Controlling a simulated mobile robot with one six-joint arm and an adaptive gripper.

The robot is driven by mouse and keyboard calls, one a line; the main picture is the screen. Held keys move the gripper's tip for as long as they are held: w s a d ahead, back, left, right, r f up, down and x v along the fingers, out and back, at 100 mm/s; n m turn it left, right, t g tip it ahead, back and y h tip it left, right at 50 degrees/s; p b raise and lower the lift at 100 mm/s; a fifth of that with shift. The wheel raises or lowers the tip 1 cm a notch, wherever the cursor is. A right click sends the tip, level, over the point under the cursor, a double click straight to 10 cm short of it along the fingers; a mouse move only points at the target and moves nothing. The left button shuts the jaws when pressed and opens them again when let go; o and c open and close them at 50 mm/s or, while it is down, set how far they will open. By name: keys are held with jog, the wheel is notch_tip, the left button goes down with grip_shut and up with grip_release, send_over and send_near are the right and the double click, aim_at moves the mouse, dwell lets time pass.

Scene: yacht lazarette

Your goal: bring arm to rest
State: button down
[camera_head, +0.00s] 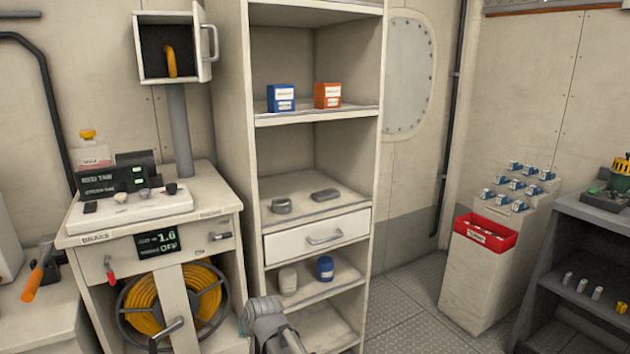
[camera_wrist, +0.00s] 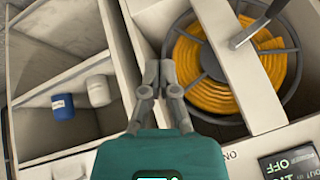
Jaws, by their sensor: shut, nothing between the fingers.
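My gripper (camera_wrist: 159,75) is shut and empty in the wrist view, its two grey fingers together in front of the teal wrist body. In that view it points toward the pale upright between the shelf unit and the hose reel. In the head view only part of my grey arm (camera_head: 268,325) shows at the bottom centre, in front of the lower shelves; the fingertips cannot be made out there.
A tall shelf unit (camera_head: 230,150) holds a blue box (camera_head: 281,98) and an orange box (camera_head: 327,95). Its drawer (camera_head: 317,237) is shut. Left is a cabinet with a yellow hose reel (camera_head: 150,308). A red bin (camera_head: 485,233) hangs right. The floor (camera_head: 398,292) between is clear.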

jog(key=s+d+f+m+g+h, duration=0.15)
jog(key=s+d, duration=0.25)
jog(key=d, duration=0.8)
jog(key=s+d+f+g+h, duration=0.15)
jog(key=s+d, duration=0.25)
jog(key=d, duration=0.8)
jog(key=s+d+m+g+h, duration=0.15)
jog(key=s+d, duration=0.35)
jog(key=d, duration=0.7)
notch_tip(320, 180, up, 28)
jog(key=p, duration=2.7)
jog(key=shift+w+f+p, duration=0.25)
jog(key=shift+w+p, duration=0.1)
jog(key=shift+w, duration=0.05)
jog(key=shift+d+g, duration=0.1)
jog(key=shift+g, duration=0.15)
